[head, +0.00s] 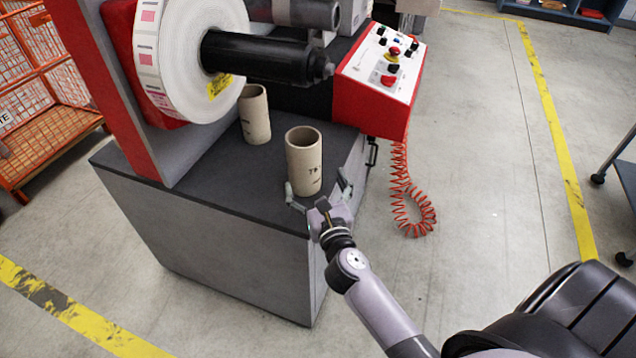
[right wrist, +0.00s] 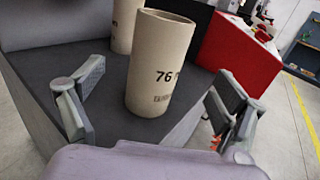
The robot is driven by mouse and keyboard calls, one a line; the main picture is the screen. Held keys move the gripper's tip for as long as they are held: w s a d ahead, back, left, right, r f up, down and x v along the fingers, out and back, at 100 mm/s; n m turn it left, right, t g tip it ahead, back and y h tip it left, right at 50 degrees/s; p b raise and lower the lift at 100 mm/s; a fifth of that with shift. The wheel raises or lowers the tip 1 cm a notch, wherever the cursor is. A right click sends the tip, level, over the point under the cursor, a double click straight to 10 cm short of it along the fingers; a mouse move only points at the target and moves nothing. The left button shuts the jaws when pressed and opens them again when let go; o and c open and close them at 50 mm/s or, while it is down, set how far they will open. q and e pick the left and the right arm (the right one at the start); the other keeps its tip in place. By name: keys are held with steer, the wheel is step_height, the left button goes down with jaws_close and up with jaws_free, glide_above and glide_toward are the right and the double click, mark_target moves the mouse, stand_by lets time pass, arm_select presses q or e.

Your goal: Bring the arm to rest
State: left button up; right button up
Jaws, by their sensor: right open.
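My right gripper (head: 318,196) is open at the front edge of the machine's dark top. Its two fingers spread on either side of the near cardboard core (head: 304,162), which stands upright on that top. In the right wrist view the gripper (right wrist: 160,112) has its fingers apart, and the core (right wrist: 160,65) marked "76" stands between and beyond them, with a gap on each side. A second cardboard core (head: 254,114) stands upright farther back, beside the label roll. My left gripper does not show.
An orange cage (head: 40,90) stands left.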

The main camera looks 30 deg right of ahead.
steer(key=s+a+r+n+t+y, duration=0.1)
steer(key=s+a+r+n+y, duration=0.15)
steer(key=a+n+y, duration=0.4)
steer(key=s+a+r+n+t+y, duration=0.1)
steer(key=s+a+r+n+y, duration=0.2)
steer(key=n, duration=0.6)
steer(key=s+a+f+n+g+y, duration=0.4)
steer(key=s+a+f+n+g, duration=0.35)
steer(key=n, duration=0.85)
steer(key=s+d+f+n+g+h, duration=0.9)
steer(key=s+d+f, duration=0.25)
steer(key=s, duration=0.35)
step_height(320, 180, down, 23)
steer(key=s+p, duration=0.2)
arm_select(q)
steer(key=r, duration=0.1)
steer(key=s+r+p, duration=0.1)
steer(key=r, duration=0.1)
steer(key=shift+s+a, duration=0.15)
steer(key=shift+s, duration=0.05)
arm_select(e)
steer(key=s+d+f+g, duration=0.2)
steer(key=s+f, duration=1.2)
steer(key=s, duration=0.2)
steer(key=shift+d+f, duration=0.15)
steer(key=shift+d, duration=0.25)
